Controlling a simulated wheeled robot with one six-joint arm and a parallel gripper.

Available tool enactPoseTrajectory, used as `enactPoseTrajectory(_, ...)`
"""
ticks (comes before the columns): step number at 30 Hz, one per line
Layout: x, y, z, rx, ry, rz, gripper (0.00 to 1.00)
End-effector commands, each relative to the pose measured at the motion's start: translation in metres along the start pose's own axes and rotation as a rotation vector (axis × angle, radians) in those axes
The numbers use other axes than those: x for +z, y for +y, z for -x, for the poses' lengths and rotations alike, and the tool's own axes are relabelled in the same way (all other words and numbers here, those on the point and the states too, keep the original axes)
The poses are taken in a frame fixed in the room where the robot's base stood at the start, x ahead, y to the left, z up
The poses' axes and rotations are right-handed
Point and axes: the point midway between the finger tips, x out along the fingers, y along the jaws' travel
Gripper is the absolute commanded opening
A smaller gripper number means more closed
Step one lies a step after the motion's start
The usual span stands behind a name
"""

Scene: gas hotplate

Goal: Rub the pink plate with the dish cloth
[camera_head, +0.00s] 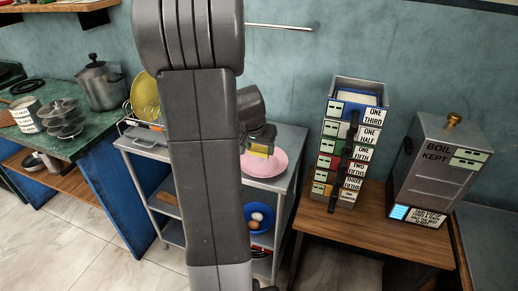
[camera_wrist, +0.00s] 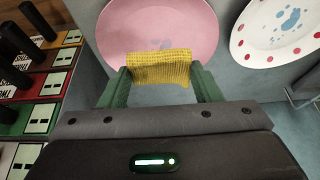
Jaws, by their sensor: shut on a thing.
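The pink plate (camera_head: 268,163) lies on the grey top of a metal shelf cart, partly hidden behind my arm in the head view. In the wrist view the pink plate (camera_wrist: 160,22) fills the upper middle. In the wrist view my gripper (camera_wrist: 160,78) is shut on the dish cloth (camera_wrist: 158,68), with a green finger on each side. The cloth overlaps the plate's lower edge in that view; I cannot tell whether it touches the plate.
A white plate with red dots (camera_wrist: 280,32) stands close beside the pink plate. A stack of labelled drawers (camera_head: 345,145) and a grey metal box (camera_head: 437,160) stand on a wooden table to the right. A yellow plate (camera_head: 145,95) is at the cart's left. A blue bowl (camera_head: 260,220) sits below.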

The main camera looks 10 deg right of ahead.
Motion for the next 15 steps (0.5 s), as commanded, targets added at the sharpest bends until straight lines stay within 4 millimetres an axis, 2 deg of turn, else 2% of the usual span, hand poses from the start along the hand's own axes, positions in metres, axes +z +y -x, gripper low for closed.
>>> enactPoseTrajectory(1,-0.004,0.000,0.008,0.000,0.001,0.000,0.40)
enactPoseTrajectory(6,-0.009,0.001,0.019,0.000,0.000,0.001,0.40)
enactPoseTrajectory(15,-0.009,0.001,0.020,-0.001,0.000,0.002,0.40)
